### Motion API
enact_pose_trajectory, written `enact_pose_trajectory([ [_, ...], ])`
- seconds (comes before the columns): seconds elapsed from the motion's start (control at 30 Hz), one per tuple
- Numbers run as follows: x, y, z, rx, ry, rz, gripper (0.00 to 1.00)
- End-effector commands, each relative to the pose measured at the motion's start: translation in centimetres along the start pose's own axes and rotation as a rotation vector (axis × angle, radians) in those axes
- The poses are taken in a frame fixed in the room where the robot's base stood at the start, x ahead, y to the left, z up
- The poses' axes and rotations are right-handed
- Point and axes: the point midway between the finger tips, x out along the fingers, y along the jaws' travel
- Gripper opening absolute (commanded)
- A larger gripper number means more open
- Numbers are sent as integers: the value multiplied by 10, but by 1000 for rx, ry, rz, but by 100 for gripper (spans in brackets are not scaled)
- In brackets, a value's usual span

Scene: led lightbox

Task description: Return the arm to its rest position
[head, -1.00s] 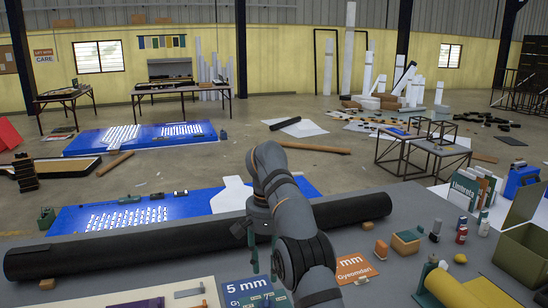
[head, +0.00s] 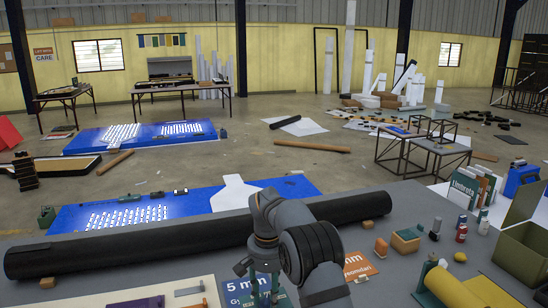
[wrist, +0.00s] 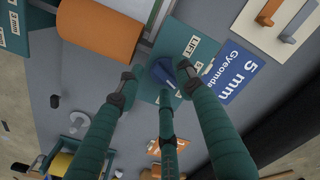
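My arm (head: 310,245) reaches up from the bottom of the head view and bends over near the long black roll. My gripper (head: 265,297) hangs below the bend, above the sample boards at the front of the bench. In the wrist view my gripper (wrist: 158,82) shows green fingers with dark tips, spread well apart. A small dark blue piece (wrist: 163,70) shows between the tips; I see no finger closed on it. The gripper appears empty.
A black roll (head: 150,247) lies across the grey bench. A blue "5 mm" board (head: 240,290) lies below my gripper, and an orange board (head: 359,266) lies to its right.

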Motion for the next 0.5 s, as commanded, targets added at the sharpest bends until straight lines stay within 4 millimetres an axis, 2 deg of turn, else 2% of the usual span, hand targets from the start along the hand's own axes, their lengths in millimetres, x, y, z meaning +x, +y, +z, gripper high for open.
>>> enact_pose_trajectory([
  [0.5,1,2,-4,-662,1,0,36],
])
